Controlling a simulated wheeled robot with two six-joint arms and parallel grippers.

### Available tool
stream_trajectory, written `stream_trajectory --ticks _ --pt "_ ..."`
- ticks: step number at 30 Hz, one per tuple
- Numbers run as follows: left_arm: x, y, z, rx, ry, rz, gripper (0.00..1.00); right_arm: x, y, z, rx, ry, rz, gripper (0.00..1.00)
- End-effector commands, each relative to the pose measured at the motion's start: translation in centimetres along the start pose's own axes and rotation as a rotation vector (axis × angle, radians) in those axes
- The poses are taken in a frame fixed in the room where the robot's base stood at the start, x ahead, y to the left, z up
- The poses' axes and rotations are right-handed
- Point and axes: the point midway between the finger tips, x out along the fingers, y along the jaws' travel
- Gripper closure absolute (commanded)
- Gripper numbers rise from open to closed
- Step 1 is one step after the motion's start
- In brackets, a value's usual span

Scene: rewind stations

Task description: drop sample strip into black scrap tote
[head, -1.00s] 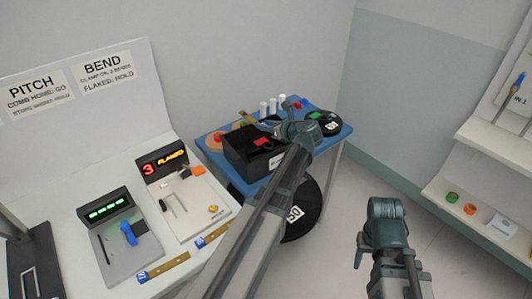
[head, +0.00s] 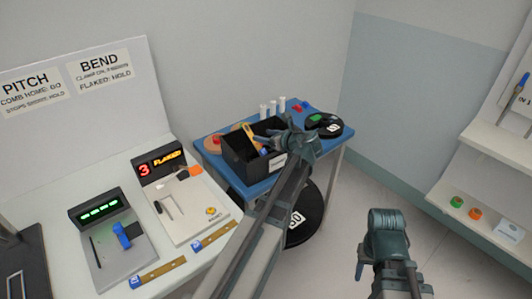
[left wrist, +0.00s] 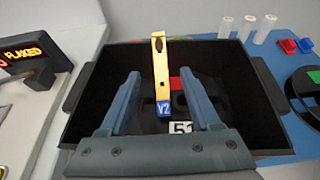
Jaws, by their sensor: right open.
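In the head view the strip (head: 249,131) and tote (head: 240,166) are on the blue table. My left gripper (left wrist: 160,74) is over the tote, its fingers wide apart with gaps on both sides of the strip. My right gripper (head: 360,269) is open and empty, low over the floor.
The blue table (head: 207,140) also holds white cylinders (head: 272,107), a black disc (head: 337,131) and small red and blue pieces. Left is a bench with a device showing FLAKED (head: 160,163) and two more strips (head: 158,273). A shelf (head: 470,215) stands right.

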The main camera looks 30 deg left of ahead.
Motion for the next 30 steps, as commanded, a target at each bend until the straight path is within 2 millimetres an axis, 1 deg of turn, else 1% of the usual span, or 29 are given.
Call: stream_trajectory --ticks 6,8,10,14,21,24,27,30 --pt "-0.1 0.0 0.0 0.0 0.0 0.0 0.36 -0.1 0.0 0.0 0.0 0.0 0.0 0.5" --pt "-0.4 0.0 0.1 0.0 0.0 -0.001 0.36 -0.2 0.0 0.0 0.0 0.0 0.0 0.5" --pt "-1.2 0.0 0.1 0.001 0.0 -0.001 0.36 -0.6 0.1 0.0 0.0 0.0 0.0 0.5" --pt "-3.7 0.1 0.3 0.002 0.0 -0.003 0.36 -1.7 0.2 0.1 0.0 0.0 0.0 0.5" --pt "-9.0 0.1 0.3 0.002 -0.001 -0.004 0.36 -3.7 0.4 0.2 0.0 0.0 0.0 0.5" --pt "-10.8 0.0 0.3 0.001 0.0 -0.003 0.36 -4.4 0.4 0.3 0.0 0.0 0.0 0.5" --pt "-12.2 0.0 0.2 0.001 0.0 -0.002 0.36 -4.8 0.5 0.3 0.0 0.0 0.0 0.5" --pt "-13.1 0.0 0.1 0.001 0.0 -0.001 0.36 -5.1 0.5 0.3 0.0 0.0 0.0 0.5"
